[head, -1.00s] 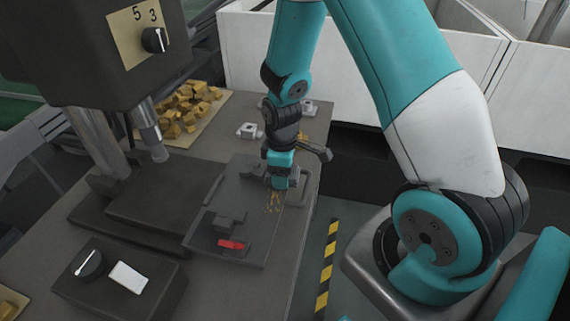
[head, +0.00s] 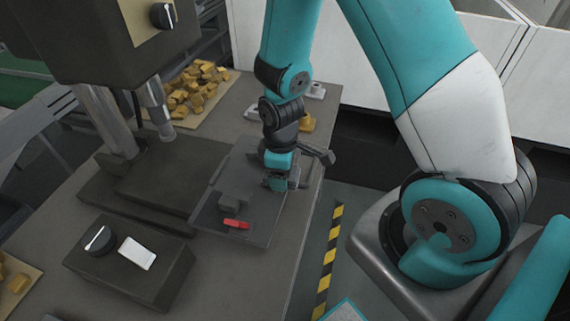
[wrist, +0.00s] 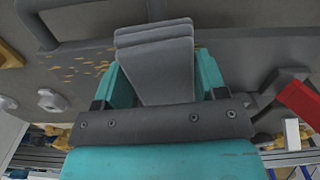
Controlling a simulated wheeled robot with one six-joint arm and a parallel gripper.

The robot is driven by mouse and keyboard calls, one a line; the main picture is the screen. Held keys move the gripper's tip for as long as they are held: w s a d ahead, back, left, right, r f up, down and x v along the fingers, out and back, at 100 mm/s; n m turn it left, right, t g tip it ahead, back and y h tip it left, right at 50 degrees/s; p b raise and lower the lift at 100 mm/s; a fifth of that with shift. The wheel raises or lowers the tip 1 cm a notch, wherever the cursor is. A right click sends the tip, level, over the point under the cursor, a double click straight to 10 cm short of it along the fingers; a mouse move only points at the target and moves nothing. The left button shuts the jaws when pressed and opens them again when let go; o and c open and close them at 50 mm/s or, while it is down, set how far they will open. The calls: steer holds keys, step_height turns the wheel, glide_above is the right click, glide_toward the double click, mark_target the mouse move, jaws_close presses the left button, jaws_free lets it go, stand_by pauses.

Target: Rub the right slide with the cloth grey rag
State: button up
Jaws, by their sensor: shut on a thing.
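My gripper (head: 280,184) is shut on a folded grey rag, the cloth (wrist: 158,60), which shows between the teal fingers in the wrist view. The gripper points down over the right part of a dark grey plate (head: 258,232) with raised edges, beside the drill press. Ochre specks (wrist: 85,68) lie on the dark surface left of the rag in the wrist view. In the head view my gripper hides that spot. I cannot tell which part is the right slide, or whether the rag touches the surface.
A grey block (head: 231,201) and a red piece (head: 236,224) sit on the plate left of my gripper. A grey lever (head: 318,155) sticks out to its right. The drill press head (head: 105,40) overhangs at left. A control box (head: 130,270) stands in front.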

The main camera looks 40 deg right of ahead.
mark_target(276, 195)
steer(key=shift+s+a, duration=1.65)
steer(key=shift+a, duration=0.3)
steer(key=shift+r, duration=0.1)
steer(key=shift+w+d+p, duration=0.25)
steer(key=shift+w+d, duration=0.7)
steer(key=shift+d, duration=0.25)
steer(key=shift+w+d+p, duration=0.2)
steer(key=shift+w+d, duration=0.7)
steer(key=shift+d, duration=0.3)
steer(key=shift+w+d, duration=0.55)
steer(key=shift+d, duration=0.05)
steer(key=shift+c, duration=1)
steer(key=shift+o, duration=0.7)
steer(key=shift+w+d, duration=0.55)
steer(key=shift+d, duration=0.15)
steer(key=shift+w+d, duration=0.5)
steer(key=shift+d, duration=0.2)
steer(key=shift+w+d+f+p, duration=0.15)
steer(key=shift+w+d, duration=0.4)
steer(key=shift+d, duration=0.15)
steer(key=shift+w+d+f+p, duration=0.15)
steer(key=shift+w+d, duration=0.35)
steer(key=shift+d, duration=0.2)
steer(key=w+d, duration=0.2)
steer(key=d, duration=0.1)
steer(key=shift+w, duration=0.1)
steer(key=shift+r, duration=0.1)
